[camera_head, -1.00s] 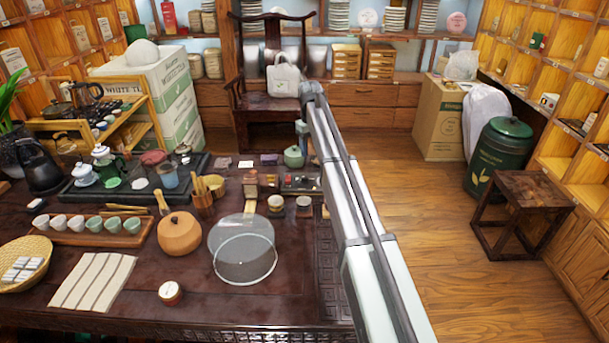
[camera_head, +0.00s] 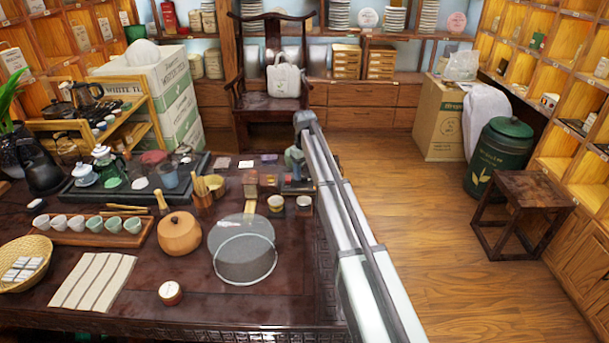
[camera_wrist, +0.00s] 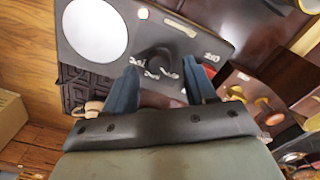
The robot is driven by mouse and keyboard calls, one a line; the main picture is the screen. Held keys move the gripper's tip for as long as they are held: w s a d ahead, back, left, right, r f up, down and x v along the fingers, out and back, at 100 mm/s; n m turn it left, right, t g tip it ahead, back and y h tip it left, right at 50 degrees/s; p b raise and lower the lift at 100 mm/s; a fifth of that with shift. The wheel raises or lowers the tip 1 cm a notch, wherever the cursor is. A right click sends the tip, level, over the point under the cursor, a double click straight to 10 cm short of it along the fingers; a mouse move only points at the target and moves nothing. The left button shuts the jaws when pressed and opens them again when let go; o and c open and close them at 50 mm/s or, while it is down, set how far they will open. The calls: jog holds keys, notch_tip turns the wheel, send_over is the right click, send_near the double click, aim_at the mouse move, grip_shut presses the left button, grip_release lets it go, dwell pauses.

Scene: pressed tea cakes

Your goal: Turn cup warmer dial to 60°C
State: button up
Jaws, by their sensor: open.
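The cup warmer (camera_wrist: 85,55) is a dark flat unit with a round white plate, seen in the wrist view. Its black dial (camera_wrist: 158,58) stands beside the plate, with white markings around its near side, too small to read surely. My gripper (camera_wrist: 160,68) is open, its two blue fingers on either side of the dial with gaps showing; I cannot tell whether they touch it. In the head view my gripper (camera_head: 295,160) is over the right edge of the dark table, and the arm hides much of the warmer.
A stool (camera_head: 521,190) and a green bin (camera_head: 500,155) stand right, with clear floor between.

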jog(key=shift+f, duration=0.95)
jog(key=shift+c, duration=0.3)
grip_shut()
jog(key=m, duration=1.1)
jog(key=shift+m, duration=0.4)
